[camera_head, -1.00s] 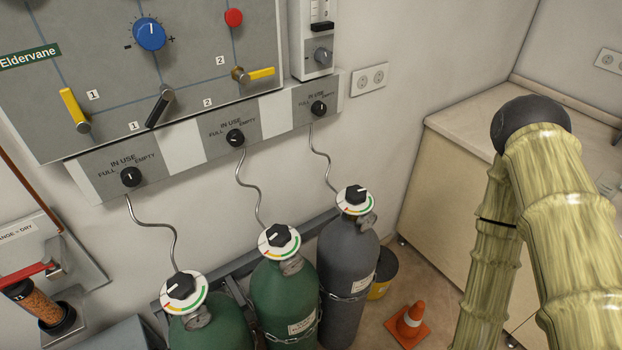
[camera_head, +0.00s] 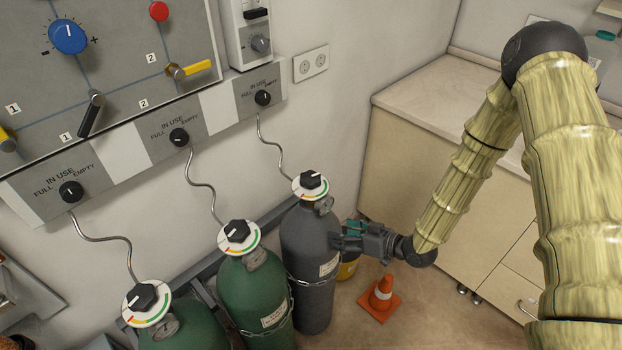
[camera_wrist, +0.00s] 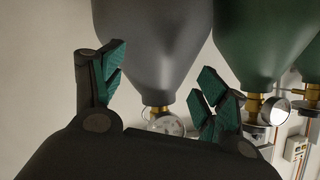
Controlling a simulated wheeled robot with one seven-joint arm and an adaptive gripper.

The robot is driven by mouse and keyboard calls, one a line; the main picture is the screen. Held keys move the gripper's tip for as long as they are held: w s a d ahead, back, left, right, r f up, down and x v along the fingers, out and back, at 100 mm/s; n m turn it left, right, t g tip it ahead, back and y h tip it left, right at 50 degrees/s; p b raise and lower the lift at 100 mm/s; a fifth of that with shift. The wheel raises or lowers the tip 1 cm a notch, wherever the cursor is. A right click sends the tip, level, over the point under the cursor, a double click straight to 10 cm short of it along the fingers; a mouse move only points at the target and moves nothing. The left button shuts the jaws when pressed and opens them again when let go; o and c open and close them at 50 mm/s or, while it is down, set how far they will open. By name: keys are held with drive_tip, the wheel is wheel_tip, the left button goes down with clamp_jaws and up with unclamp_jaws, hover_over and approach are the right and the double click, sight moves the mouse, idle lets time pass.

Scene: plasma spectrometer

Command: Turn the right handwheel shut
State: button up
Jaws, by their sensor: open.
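The right handwheel (camera_head: 311,180) is a black knob over a white dial with a coloured arc. It sits on top of the dark grey cylinder (camera_head: 308,250), the rightmost of three. My gripper (camera_head: 342,236) is open and empty, beside the cylinder's right side and lower than the handwheel. In the wrist view, my gripper's teal-padded fingers (camera_wrist: 162,75) are spread, with the grey cylinder (camera_wrist: 155,45) behind them, seen upside down. Its brass neck and round gauge (camera_wrist: 167,125) show between the fingers. The handwheel cannot be made out there.
Two green cylinders (camera_head: 254,295) with similar handwheels stand to the left, held by chains. An orange cone (camera_head: 381,293) and a yellow bucket (camera_head: 348,270) are on the floor near my gripper. A cabinet (camera_head: 430,160) stands right. The valve panel (camera_head: 115,60) hangs above the cylinders.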

drive_tip(key=w+r+n+g+y, duration=0.1)
drive_tip(key=w+r+n+y, duration=0.35)
drive_tip(key=r, duration=0.35)
drive_tip(key=n+g+y, duration=0.2)
drive_tip(key=n+g, duration=0.1)
drive_tip(key=n, duration=0.2)
approach(311, 177)
drive_tip(key=shift+m, duration=0.25)
drive_tip(key=a+p, duration=0.1)
drive_tip(key=a, duration=0.2)
drive_tip(key=w+a+p, duration=0.1)
drive_tip(key=a, duration=0.2)
drive_tip(key=w+a+p, duration=0.1)
drive_tip(key=a+p, duration=0.1)
drive_tip(key=a, duration=0.2)
drive_tip(key=shift+f, duration=0.4)
drive_tip(key=shift+d, duration=0.1)
drive_tip(key=c, duration=1.1)
